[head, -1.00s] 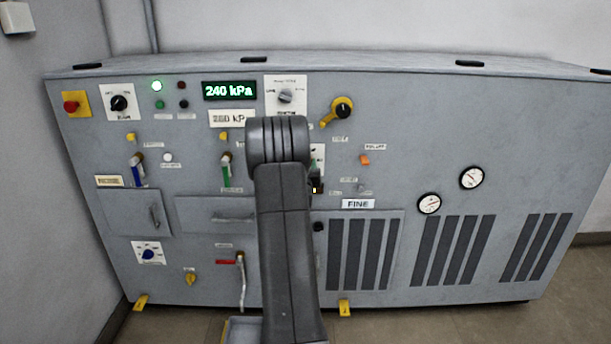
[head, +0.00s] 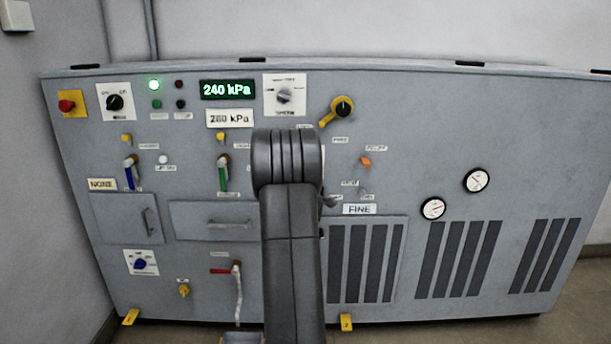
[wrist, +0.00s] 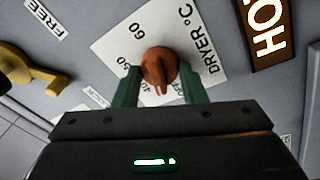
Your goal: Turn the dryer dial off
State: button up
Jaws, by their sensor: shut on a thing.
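The dryer dial (wrist: 159,66) is an orange-brown round knob with a raised ridge, on a white plate (wrist: 112,47) marked "DRYER °C" with 60, 50, 40 and OFF. In the wrist view the ridge points down towards my gripper, near the 40 and OFF marks; its exact setting is hard to tell. My gripper (wrist: 160,80) has green fingers, one on each side of the knob, shut on it. In the head view my arm hides the dial and the gripper.
A lit "HO…" sign (wrist: 268,28) is beside the plate. A yellow handle (wrist: 38,75) and a "FREE" label (wrist: 46,18) are at the left. The grey panel (head: 540,150) carries several switches, drawers, vents and two gauges. The display (head: 228,90) reads 240 kPa.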

jog(key=shift+n+y+b, duration=0.4)
jog(key=shift+n+b, duration=0.65)
jog(key=shift+n, duration=1.05)
jog(key=o, duration=1)
jog(key=shift+s, duration=0.1)
jog(key=s+d+f, duration=0.1)
jog(key=s, duration=1.2)
jog(key=shift+s+f+p, duration=0.25)
jog(key=shift+f+p, duration=0.1)
jog(key=shift+p, duration=0.05)
jog(key=shift+w, duration=0.1)
jog(key=w+r, duration=0.1)
jog(key=w, duration=1.2)
jog(key=shift+w+a+r+b, duration=0.25)
jog(key=shift+a+r+b, duration=0.1)
jog(key=shift+a+b, duration=0.1)
